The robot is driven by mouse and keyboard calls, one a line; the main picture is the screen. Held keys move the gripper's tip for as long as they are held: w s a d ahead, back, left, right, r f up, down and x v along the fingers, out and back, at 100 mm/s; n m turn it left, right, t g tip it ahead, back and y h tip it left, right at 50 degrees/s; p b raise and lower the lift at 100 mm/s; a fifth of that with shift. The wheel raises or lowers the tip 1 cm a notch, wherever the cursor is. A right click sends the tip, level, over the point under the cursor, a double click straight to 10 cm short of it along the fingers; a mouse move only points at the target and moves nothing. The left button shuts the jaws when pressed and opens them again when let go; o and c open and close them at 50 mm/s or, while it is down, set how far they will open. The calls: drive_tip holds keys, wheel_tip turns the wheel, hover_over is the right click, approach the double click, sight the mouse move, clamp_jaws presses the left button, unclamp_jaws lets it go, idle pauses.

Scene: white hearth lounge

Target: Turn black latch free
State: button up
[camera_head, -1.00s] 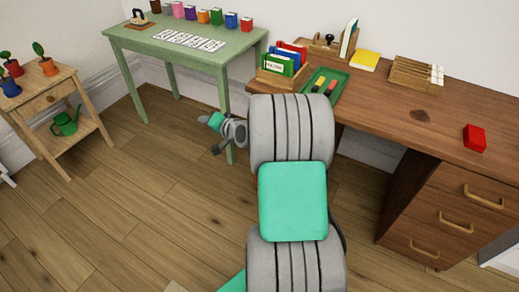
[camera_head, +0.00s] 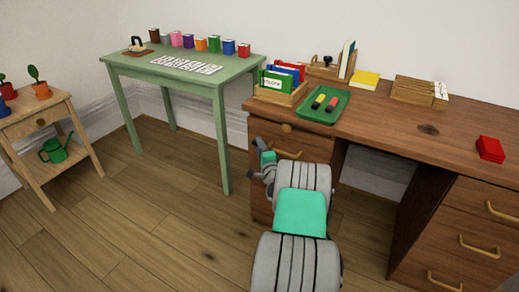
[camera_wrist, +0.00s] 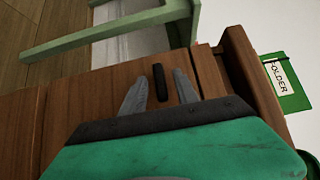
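The black latch (camera_wrist: 160,82) shows in the wrist view as a short dark bar on the brown wooden front of the desk. My gripper (camera_wrist: 161,76) has its two grey fingers apart, one on each side of the latch in the picture. I cannot tell whether they touch it or how far off the wood they are. In the head view my gripper (camera_head: 260,165) is at the left drawer unit of the desk, below the top. The latch cannot be made out there.
The desk (camera_head: 400,125) carries a folder rack (camera_head: 280,95), a green tray (camera_head: 322,105) and a red block (camera_head: 490,149). A green table (camera_head: 180,75) stands left of my arm. Open floor (camera_head: 150,220) lies in front of it.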

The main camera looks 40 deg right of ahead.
drive_tip(key=shift+c, duration=0.5)
clamp_jaws()
drive_tip(key=shift+r+p, duration=0.15)
drive_tip(key=shift+p, duration=0.2)
drive_tip(key=shift+w+a+r+n+g+h+p, duration=0.15)
drive_tip(key=shift+n+g+p, duration=1.35)
drive_tip(key=shift+g, duration=0.75)
drive_tip(key=shift+w+r+n+g+h+p, duration=0.1)
drive_tip(key=shift+w+n+g+p, duration=0.1)
drive_tip(key=shift+n+g+p, duration=1.65)
drive_tip(key=shift+w+a+r+n+g+h+p, duration=0.15)
drive_tip(key=shift+n+g+p, duration=0.9)
drive_tip(key=shift+g, duration=1.55)
drive_tip(key=shift+d, duration=0.1)
